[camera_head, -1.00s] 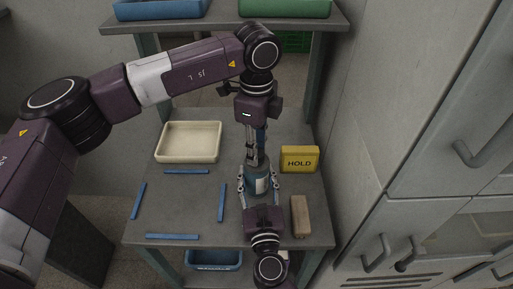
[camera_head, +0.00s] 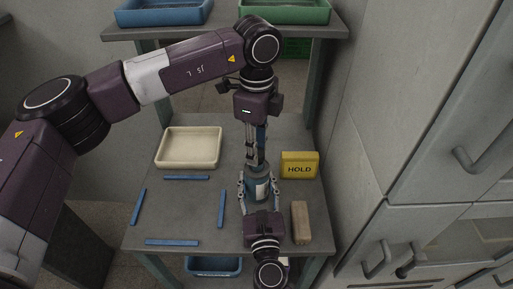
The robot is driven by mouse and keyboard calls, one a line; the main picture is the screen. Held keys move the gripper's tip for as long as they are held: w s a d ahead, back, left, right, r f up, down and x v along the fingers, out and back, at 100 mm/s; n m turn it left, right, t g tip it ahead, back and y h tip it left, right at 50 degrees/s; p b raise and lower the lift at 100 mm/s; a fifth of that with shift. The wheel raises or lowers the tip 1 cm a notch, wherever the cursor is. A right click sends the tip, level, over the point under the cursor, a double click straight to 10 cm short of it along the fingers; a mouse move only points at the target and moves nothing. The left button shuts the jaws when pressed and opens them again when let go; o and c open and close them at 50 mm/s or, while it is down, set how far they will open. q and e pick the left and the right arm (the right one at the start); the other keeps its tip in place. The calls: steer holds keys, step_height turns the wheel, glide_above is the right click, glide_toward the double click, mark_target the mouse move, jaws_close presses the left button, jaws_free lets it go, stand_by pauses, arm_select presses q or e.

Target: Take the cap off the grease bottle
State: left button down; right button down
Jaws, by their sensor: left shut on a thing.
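The blue grease bottle with a white label (camera_head: 262,188) stands upright on the grey table. My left gripper (camera_head: 256,163) points down from above, right over the bottle's top, its narrow fingers shut on what appears to be the cap. The fingers hide the cap, so I cannot tell whether it still touches the bottle's neck. My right gripper (camera_head: 259,187) reaches in from the front edge. Its two fingers lie on either side of the bottle and appear closed on its body.
A cream tray (camera_head: 159,156) stands at the left. Several blue strips (camera_head: 222,209) lie on the table. A yellow HOLD block (camera_head: 299,169) and a tan block (camera_head: 300,222) stand at the right. A shelf (camera_head: 225,31) with bins is behind; grey cabinets (camera_head: 440,150) close the right side.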

arm_select(q)
steer(key=shift+r, duration=2)
arm_select(e)
steer(key=c, duration=1)
jaws_free()
steer(key=shift+o, duration=0.2)
steer(key=shift+s, duration=0.15)
